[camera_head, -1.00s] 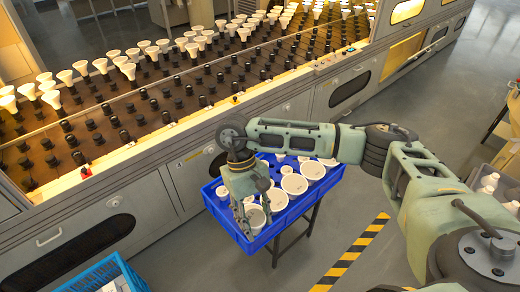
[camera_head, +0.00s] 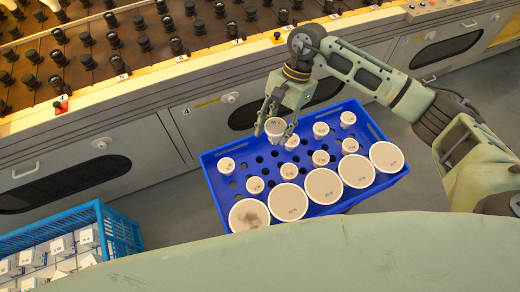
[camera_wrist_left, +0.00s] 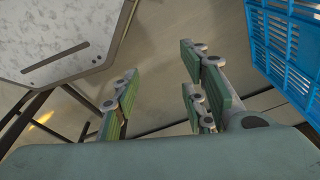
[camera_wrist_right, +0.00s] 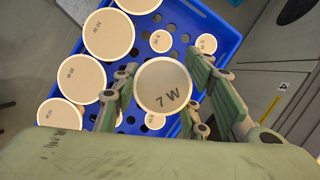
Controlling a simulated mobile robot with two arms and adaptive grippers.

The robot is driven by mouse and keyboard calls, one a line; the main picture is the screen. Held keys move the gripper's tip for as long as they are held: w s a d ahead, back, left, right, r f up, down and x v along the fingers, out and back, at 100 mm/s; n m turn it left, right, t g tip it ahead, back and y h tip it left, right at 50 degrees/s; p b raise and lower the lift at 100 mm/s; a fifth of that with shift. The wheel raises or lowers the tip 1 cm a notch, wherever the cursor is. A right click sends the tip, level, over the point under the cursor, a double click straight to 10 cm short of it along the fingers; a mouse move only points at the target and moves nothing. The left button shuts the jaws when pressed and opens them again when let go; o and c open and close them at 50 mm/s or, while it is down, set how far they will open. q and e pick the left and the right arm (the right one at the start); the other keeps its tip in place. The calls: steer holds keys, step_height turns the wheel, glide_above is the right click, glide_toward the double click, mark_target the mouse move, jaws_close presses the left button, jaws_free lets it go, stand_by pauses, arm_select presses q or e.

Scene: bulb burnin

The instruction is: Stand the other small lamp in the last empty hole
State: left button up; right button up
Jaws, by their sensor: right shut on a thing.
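My right gripper (camera_head: 277,118) is shut on a small white round lamp (camera_head: 275,128) and holds it over the back part of the blue tray (camera_head: 222,205). In the right wrist view the held lamp (camera_wrist_right: 163,87) faces the camera, marked "7 W", between the fingers. Other small lamps stand in tray holes, such as one at the left end (camera_head: 227,165) and one at the back right (camera_head: 348,119). Bare holes show between them. The held lamp's lower end is hidden. My left gripper (camera_wrist_left: 158,90) is open and empty, away from the tray.
A front row of large lamps (camera_head: 288,201) fills the tray's near edge; the leftmost has a dark smudge. A blue crate (camera_head: 118,228) with white boxes stands at lower left. The grey machine (camera_head: 150,150) with black sockets runs behind the tray.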

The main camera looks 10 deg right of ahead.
arm_select(q)
steer(key=w+r+t+b, duration=0.1)
steer(key=w+r+b, duration=0.2)
steer(key=w+b, duration=0.8)
steer(key=s+r+b, duration=0.5)
steer(key=r+b, duration=0.2)
steer(key=r, duration=0.3)
steer(key=shift+s+d+t, duration=0.2)
steer(key=shift+t, duration=0.2)
arm_select(e)
steer(key=w+a+f+m+t, duration=0.1)
steer(key=w+f+m+t, duration=0.1)
steer(key=f+m, duration=0.4)
steer(key=w+a+f+m+t, duration=0.2)
steer(key=f+m, duration=0.5)
steer(key=f, duration=0.7)
steer(key=shift+w+m+t, duration=0.3)
steer(key=shift+w+t, duration=0.2)
steer(key=shift+w, duration=0.6)
steer(key=shift+a, duration=0.1)
arm_select(q)
steer(key=shift+f, duration=0.15)
arm_select(e)
steer(key=shift+f, duration=0.15)
arm_select(q)
steer(key=shift+w+d+f+b, duration=0.15)
steer(key=shift+w+f+b, duration=0.45)
steer(key=shift+b, duration=0.25)
arm_select(e)
steer(key=shift+f, duration=1)
